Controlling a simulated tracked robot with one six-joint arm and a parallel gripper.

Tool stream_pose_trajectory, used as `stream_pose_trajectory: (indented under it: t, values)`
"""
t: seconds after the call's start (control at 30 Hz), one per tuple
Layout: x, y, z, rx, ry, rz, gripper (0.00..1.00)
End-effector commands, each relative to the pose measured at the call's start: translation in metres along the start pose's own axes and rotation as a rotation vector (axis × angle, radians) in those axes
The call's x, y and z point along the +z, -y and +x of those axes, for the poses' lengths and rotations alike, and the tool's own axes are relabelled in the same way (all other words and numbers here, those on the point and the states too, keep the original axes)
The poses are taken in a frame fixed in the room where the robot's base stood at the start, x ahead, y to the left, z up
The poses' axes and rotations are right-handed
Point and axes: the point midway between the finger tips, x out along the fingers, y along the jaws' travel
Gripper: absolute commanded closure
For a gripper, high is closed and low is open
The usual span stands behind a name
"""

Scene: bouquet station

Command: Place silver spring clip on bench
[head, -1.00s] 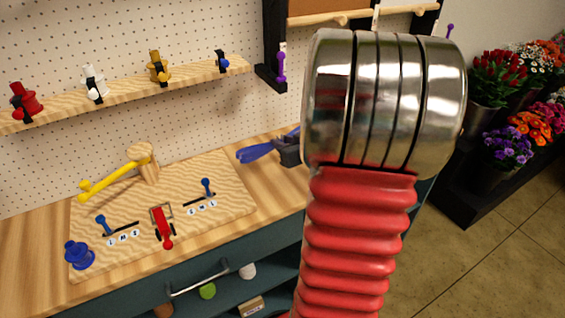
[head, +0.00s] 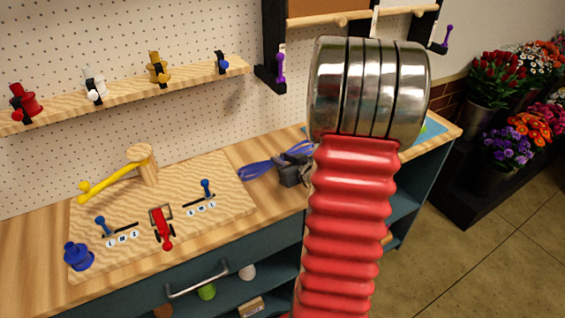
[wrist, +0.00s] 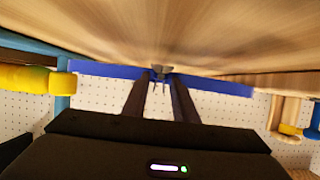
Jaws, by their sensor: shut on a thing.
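In the wrist view my gripper (wrist: 160,84) is shut on a small grey piece, which looks like the silver spring clip (wrist: 161,71). The wood surface fills the top of that view, close beyond the clip. I cannot tell whether the clip touches it. The clip cannot be made out in the head view. My arm hides part of the bench to the right.
The board (head: 190,235) carries small levers, a yellow-handled wooden piece (head: 143,160) and a blue knob (head: 78,256). A shelf (head: 130,98) with several coloured clamps hangs on the pegboard behind. Flowers (head: 510,110) stand at the far right.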

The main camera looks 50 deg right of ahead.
Motion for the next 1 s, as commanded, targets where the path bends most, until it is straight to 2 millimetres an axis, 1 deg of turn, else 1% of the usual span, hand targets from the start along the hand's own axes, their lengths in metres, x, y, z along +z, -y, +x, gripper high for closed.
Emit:
stream_pose_trajectory:
  t: [0.1, 0.5, 0.53, 0.77, 0.8, 1.0]
  values:
    - [0.0074, -0.0003, 0.0028, 0.001, 0.001, 0.001, 0.96]
    - [0.0099, -0.0006, 0.0038, 0.001, 0.0, 0.0, 0.96]
    - [0.0097, -0.0007, 0.0037, 0.002, 0.0, 0.0, 0.73]
    - [0.0095, -0.0008, 0.0036, 0.002, 0.0, 0.0, 0.57]
    - [0.0095, -0.0008, 0.0036, 0.002, 0.0, 0.0, 0.56]
    - [0.0094, -0.0009, 0.0035, 0.002, 0.0, 0.0, 0.56]
